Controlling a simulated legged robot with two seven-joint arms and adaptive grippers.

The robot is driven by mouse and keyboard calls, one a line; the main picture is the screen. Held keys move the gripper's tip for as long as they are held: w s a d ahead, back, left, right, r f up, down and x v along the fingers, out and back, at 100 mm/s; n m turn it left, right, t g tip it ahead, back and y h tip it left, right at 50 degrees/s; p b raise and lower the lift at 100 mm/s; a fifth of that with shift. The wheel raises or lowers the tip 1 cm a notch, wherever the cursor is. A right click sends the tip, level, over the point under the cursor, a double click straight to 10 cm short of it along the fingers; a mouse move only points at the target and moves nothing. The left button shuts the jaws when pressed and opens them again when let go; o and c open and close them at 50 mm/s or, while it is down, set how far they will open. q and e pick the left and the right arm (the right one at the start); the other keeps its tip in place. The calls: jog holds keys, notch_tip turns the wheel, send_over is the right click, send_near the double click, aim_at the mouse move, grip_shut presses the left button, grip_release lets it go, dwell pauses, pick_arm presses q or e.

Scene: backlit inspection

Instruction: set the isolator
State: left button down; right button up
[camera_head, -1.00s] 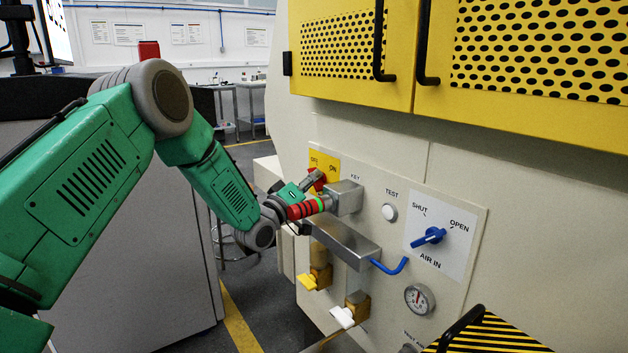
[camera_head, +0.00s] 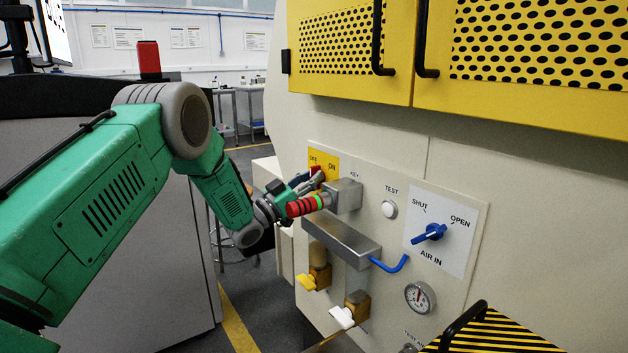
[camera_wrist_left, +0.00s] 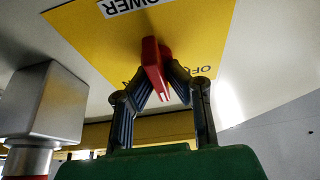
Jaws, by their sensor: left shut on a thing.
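The isolator's red handle (camera_head: 315,171) sits on a yellow plate (camera_head: 331,158) marked OFF and ON, at the upper left of the panel. My left gripper (camera_head: 311,180) is at the handle and partly covers it. In the left wrist view, my left gripper (camera_wrist_left: 152,92) has one dark finger on each side of the red handle (camera_wrist_left: 152,65) and is shut on it. The yellow plate (camera_wrist_left: 90,40) there shows POWER and OFF upside down. I cannot tell which mark the handle points at. My right gripper is in neither view.
A blue AIR IN handle (camera_head: 429,234) and a gauge (camera_head: 420,298) are on the right.

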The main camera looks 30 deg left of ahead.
pick_arm(q)
jog(key=m+g+h, duration=0.1)
jog(key=m, duration=0.2)
jog(key=m+g+h, duration=0.1)
jog(key=m, duration=0.2)
jog(key=shift+s+f+m+h, duration=0.1)
jog(key=shift+f+m+h, duration=0.1)
jog(key=shift+m+h, duration=0.15)
jog(key=shift+d+f+m+g+h, duration=0.1)
jog(key=shift+m+g+h, duration=0.4)
jog(key=shift+m, duration=0.85)
jog(key=shift+d+m+g+h, duration=0.1)
jog(key=shift+m+g+h, duration=0.15)
jog(key=shift+m+g, duration=0.7)
jog(key=shift+s+m+t, duration=0.1)
jog(key=shift+m+t, duration=0.15)
jog(key=shift+m, duration=0.4)
jog(key=shift+f, duration=0.1)
jog(key=c, duration=1.7)
grip_release()
jog(key=shift+o, duration=0.4)
jog(key=shift+a, duration=0.15)
